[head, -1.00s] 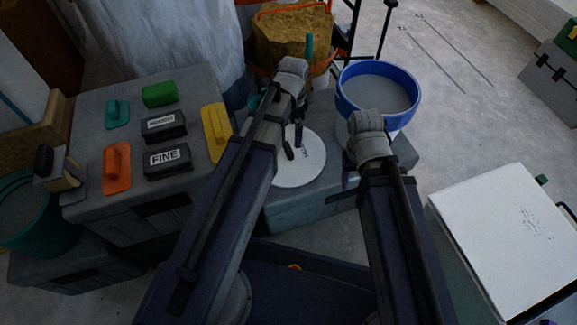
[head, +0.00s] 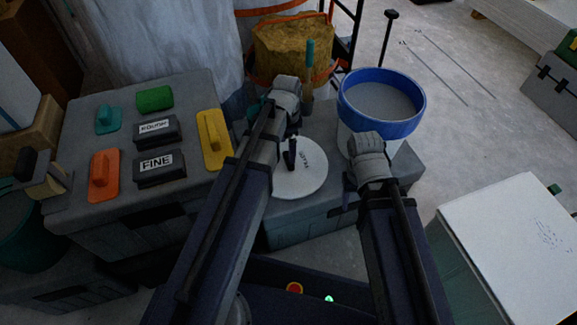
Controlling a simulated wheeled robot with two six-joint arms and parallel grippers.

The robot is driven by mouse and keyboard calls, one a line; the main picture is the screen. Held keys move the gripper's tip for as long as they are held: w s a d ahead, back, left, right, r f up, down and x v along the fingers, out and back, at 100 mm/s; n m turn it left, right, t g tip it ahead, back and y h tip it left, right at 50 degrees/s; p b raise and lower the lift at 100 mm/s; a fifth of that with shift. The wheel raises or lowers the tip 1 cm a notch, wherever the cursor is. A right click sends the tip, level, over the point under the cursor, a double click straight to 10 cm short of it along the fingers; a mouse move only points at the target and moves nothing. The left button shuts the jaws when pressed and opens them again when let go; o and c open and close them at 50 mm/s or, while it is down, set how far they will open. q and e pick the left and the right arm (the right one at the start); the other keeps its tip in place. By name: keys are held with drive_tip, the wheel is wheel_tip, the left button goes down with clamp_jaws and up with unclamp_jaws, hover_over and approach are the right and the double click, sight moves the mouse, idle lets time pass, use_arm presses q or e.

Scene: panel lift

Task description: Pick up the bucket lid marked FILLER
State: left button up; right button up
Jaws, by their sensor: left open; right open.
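The white round lid (head: 308,180) lies flat on the grey box in the middle of the head view, with small dark lettering near its right part. My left gripper (head: 291,155) is open above the lid's upper left part; its dark fingers overlap the lid in the picture, and I cannot tell whether they touch it. My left arm hides the lid's left edge. My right gripper (head: 350,190) is open and empty, right of the lid and in front of the blue-rimmed bucket (head: 418,127).
The grey box (head: 300,230) under the lid also bears the bucket. At left, another grey case (head: 80,185) bears sanding blocks marked FINE (head: 157,166) and ROUGH (head: 155,128), plus coloured floats. A white panel (head: 510,240) is at right. Open floor lies at upper right.

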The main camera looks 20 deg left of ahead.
use_arm(q)
drive_tip(key=shift+d+f+b, duration=0.2)
drive_tip(key=shift+f+b, duration=2.4)
drive_tip(key=shift+f, duration=0.05)
drive_tip(key=shift+r, duration=0.1)
drive_tip(key=shift+c, duration=0.2)
drive_tip(key=c, duration=1.2)
drive_tip(key=shift+r, duration=0.2)
wheel_tip(320, 180, up, 28)
drive_tip(key=p, duration=2.8)
drive_tip(key=shift+f, duration=0.15)
